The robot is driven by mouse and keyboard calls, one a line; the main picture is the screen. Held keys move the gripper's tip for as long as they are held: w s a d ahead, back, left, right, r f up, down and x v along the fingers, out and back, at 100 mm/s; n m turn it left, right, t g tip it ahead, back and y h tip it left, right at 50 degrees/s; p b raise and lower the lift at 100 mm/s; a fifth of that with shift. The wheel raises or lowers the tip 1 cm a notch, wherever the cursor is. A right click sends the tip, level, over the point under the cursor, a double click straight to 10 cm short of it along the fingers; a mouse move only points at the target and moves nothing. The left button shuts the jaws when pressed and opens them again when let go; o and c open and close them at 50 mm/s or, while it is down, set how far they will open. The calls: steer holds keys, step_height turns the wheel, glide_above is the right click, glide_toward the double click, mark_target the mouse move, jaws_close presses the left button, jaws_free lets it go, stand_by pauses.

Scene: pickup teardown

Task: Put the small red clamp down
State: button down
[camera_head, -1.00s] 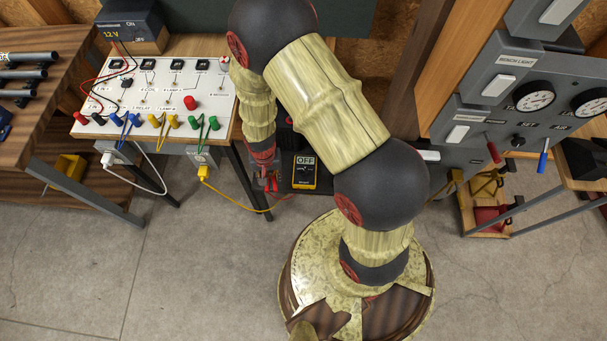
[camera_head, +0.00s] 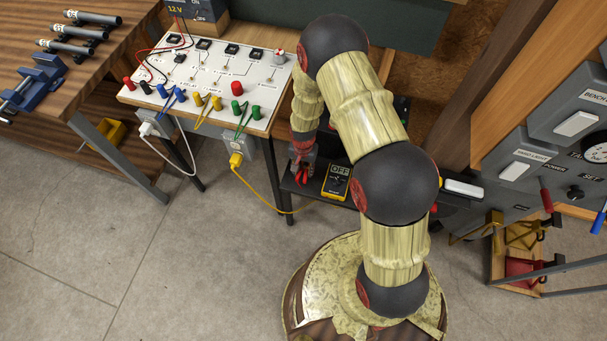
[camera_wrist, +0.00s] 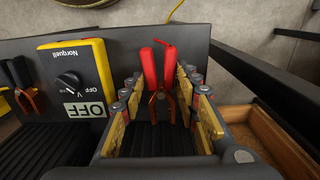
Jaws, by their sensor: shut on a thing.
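The small red clamp (camera_wrist: 149,68) has two red handles and a darker orange-brown jaw end. In the wrist view it sits between the two fingers of my gripper (camera_wrist: 160,84), which is shut on it. The handles point away from the palm. In the head view my gripper (camera_head: 302,167) is low at the dark shelf, left of the yellow multimeter, and the red of the clamp (camera_head: 304,176) shows there. I cannot tell whether the clamp touches the shelf.
The yellow multimeter (camera_wrist: 80,66), reading OFF, stands close on the left in the wrist view. A wooden box (camera_wrist: 268,140) is at right. The white circuit board bench (camera_head: 222,78) stands left of my arm in the head view.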

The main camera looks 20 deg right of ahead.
mark_target(303, 172)
steer(key=shift+w+d+f, duration=0.15)
steer(key=shift+w+f, duration=0.2)
steer(key=shift+f, duration=0.05)
step_height(303, 172, down, 4)
steer(key=shift+w+r+b, duration=0.15)
steer(key=shift+r+b, duration=0.1)
steer(key=shift+b, duration=0.8)
steer(key=shift+r, duration=0.1)
steer(key=c, duration=1.3)
jaws_free()
